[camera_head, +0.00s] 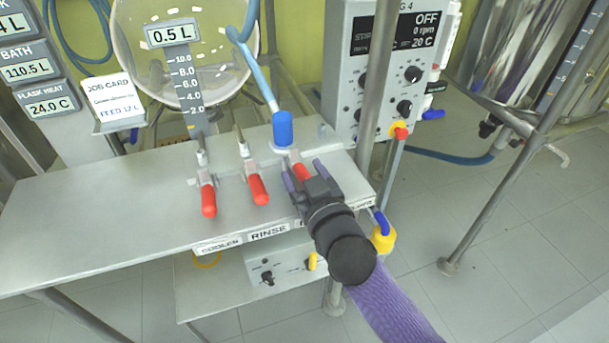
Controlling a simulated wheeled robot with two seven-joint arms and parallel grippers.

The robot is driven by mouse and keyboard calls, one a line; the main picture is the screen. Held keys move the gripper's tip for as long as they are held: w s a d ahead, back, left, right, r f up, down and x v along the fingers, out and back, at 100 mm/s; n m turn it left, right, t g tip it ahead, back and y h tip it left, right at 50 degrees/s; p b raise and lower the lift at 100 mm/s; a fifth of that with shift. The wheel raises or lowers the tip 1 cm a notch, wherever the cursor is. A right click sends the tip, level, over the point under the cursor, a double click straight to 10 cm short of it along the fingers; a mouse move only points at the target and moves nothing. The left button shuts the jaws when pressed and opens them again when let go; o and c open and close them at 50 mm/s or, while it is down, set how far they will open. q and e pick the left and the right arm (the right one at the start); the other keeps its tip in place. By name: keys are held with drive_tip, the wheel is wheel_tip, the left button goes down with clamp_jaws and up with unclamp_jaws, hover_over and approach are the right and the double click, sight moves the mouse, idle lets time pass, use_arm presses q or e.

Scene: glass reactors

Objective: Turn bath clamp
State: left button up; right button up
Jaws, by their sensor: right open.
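Three red-handled clamps stand in a row on the grey shelf (110,209): a left one (208,200), a middle one (258,189) and a right one (301,172). The label below the right one is mostly hidden by my gripper, so I cannot read whether it says bath. My right gripper (304,173) is open, reaching in from the lower right. Its two fingers lie on either side of the right red handle, whose near end is hidden behind the gripper. I cannot tell whether they touch it. My left gripper is not in view.
Labels read cooler (218,244) and rinse (268,232). A blue hose end (283,128) stands just behind the right clamp. A metal post (376,90) and the control box (393,60) rise at the right. A yellow-and-blue valve (382,237) sits right of my gripper.

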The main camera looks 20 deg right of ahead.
clamp_jaws()
idle(1.4)
